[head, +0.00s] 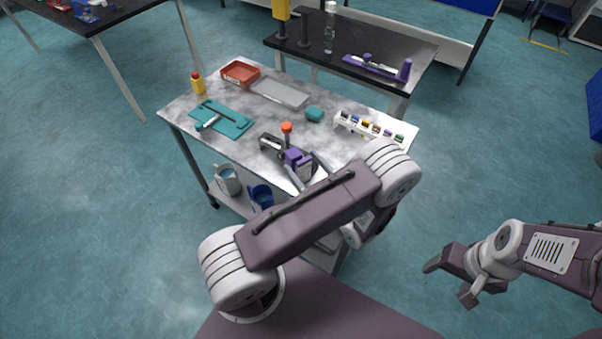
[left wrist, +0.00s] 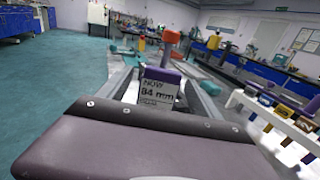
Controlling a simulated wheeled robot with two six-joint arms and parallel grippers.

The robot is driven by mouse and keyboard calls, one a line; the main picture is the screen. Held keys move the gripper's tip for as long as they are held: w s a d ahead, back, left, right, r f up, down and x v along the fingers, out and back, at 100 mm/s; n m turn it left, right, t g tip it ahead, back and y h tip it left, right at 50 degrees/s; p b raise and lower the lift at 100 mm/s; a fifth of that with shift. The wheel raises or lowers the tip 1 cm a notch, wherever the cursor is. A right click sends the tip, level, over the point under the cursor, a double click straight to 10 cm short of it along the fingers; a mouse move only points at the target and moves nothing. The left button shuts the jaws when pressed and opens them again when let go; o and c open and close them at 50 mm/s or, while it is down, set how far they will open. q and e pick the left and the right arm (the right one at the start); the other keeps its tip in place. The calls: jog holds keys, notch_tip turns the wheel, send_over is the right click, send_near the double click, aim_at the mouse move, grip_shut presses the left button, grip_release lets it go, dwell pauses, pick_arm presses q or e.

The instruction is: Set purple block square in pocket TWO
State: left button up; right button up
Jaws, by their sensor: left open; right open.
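My right gripper (head: 451,279) is open and empty, off the table to the right.
An orange-red knob (head: 286,127) stands just behind the purple-topped piece. The marbled table also carries a teal plate (head: 236,129), teal block (head: 314,114), grey tray (head: 280,93), red tray (head: 240,73) and yellow bottle (head: 198,84). Mugs (head: 227,179) stand on the lower shelf.

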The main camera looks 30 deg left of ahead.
pick_arm(q)
jog(key=c, duration=0.3)
grip_shut()
jog(key=shift+r, duration=0.2)
pick_arm(e)
jog(key=shift+r, duration=0.15)
